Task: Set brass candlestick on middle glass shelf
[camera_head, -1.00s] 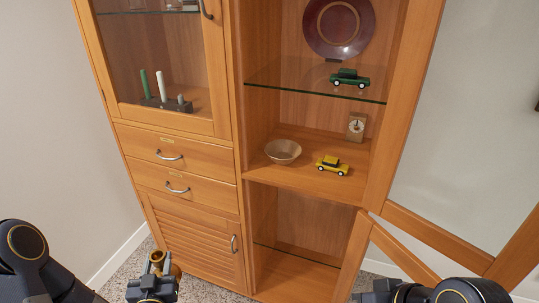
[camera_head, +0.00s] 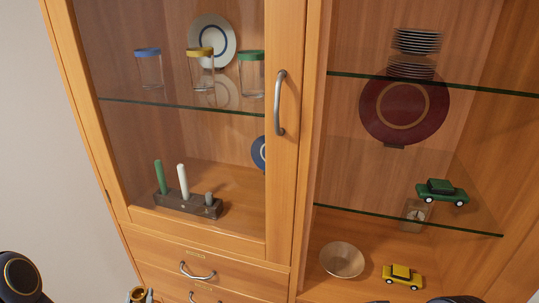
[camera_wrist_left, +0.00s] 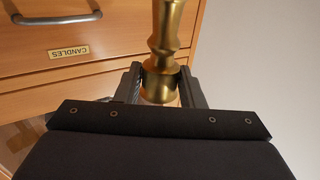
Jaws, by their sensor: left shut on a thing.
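The brass candlestick (camera_wrist_left: 165,40) stands between the fingers of my left gripper (camera_wrist_left: 160,75), which is shut on its lower stem in the left wrist view. In the head view only the top of the candlestick (camera_head: 137,294) shows at the bottom edge, low in front of the drawers. The glass shelf with the green car (camera_head: 360,212) is in the open right compartment, below another glass shelf (camera_head: 430,86). The left part of this shelf is clear. My right gripper is out of view.
A green toy car (camera_head: 441,192) stands toward the right of the shelf. A dark red plate (camera_head: 404,110) leans behind it. A bowl (camera_head: 342,260) and yellow car (camera_head: 403,276) stand below. The closed glass door (camera_head: 285,200) with its handle (camera_head: 280,103) is left of the opening.

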